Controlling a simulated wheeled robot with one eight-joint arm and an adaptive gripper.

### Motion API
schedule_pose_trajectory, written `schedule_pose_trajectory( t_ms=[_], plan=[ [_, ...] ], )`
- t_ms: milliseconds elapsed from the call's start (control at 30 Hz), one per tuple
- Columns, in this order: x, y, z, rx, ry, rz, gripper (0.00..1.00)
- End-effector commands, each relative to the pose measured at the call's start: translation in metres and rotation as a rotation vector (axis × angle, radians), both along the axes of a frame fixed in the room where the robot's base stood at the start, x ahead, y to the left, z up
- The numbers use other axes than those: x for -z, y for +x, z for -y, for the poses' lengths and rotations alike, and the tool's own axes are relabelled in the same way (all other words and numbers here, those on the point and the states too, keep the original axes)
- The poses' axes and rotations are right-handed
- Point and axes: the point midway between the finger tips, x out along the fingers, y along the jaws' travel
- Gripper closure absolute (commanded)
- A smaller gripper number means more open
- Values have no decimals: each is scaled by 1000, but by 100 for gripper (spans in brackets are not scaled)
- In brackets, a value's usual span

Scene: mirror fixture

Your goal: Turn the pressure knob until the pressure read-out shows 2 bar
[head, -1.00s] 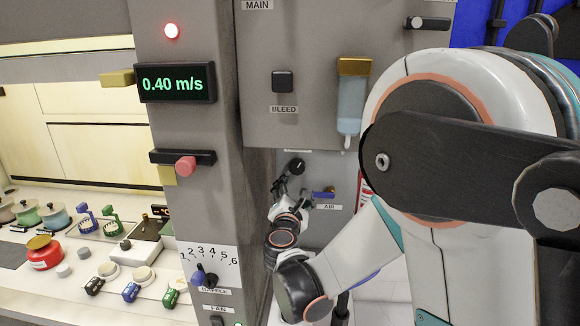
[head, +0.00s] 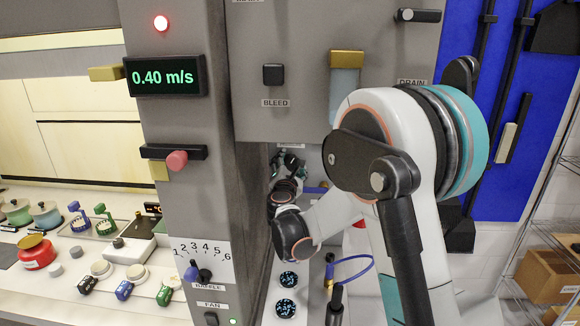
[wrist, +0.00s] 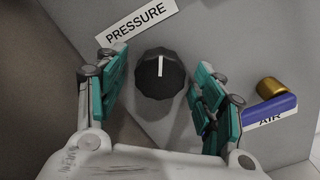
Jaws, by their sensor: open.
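The pressure knob (wrist: 160,80) is round, black and ridged, with a white line pointing up in the wrist view. It sits on a grey panel below the PRESSURE label (wrist: 138,22). My gripper (wrist: 157,72) is open, with one teal-padded finger on each side of the knob. Gaps show between the fingers and the knob. In the head view, my gripper (head: 289,160) is low at the grey cabinet and hides the knob. I see no read-out in bar; the lit display (head: 163,77) shows 0.40 m/s.
A blue AIR lever (wrist: 269,108) with a brass end (wrist: 270,87) is close to the right finger. The grey column (head: 180,215) stands left of my arm, with a red knob (head: 176,160) and a baffle selector (head: 192,271). The BLEED button (head: 273,75) is above my gripper.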

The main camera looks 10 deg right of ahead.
Motion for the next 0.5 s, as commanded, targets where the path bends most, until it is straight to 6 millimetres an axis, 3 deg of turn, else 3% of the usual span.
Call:
schedule_pose_trajectory(
  t_ms=[367,500],
  plan=[
    [0,4,2,0,0,0,40],
    [0,4,2,0,0,0,72]
  ],
)
